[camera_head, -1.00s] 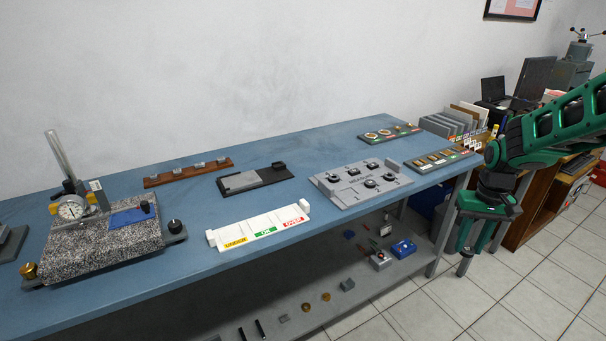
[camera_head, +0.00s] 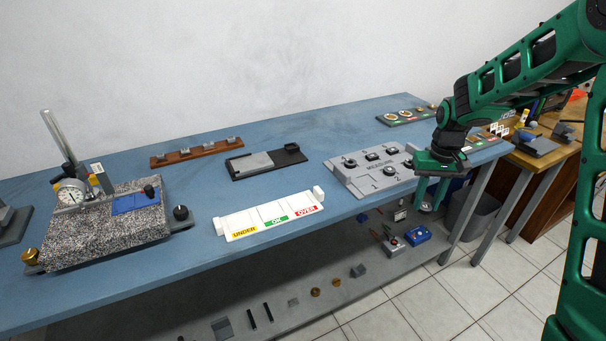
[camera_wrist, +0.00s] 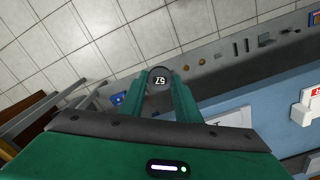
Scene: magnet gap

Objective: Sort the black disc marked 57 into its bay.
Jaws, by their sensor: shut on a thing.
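The black disc marked 57 (camera_wrist: 159,77) shows in the wrist view between my fingertips, its number reading upside down. My gripper (camera_wrist: 159,86) is shut on it. In the head view my gripper (camera_head: 430,204) points down in front of the table's front edge, beside the grey plate. The white sorting tray (camera_head: 222,227) lies on the blue table to the left of my gripper, with bays labelled UNDER, OK and OVER. In the wrist view part of the tray (camera_wrist: 303,115) shows at the right edge.
A grey plate (camera_head: 388,178) with several dark round pieces lies near my gripper. A dial gauge stand on a granite block (camera_head: 100,228) is at left. A dark fixture (camera_head: 266,161) and a wooden rack (camera_head: 197,152) lie behind the tray. A lower shelf (camera_head: 320,262) holds small parts.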

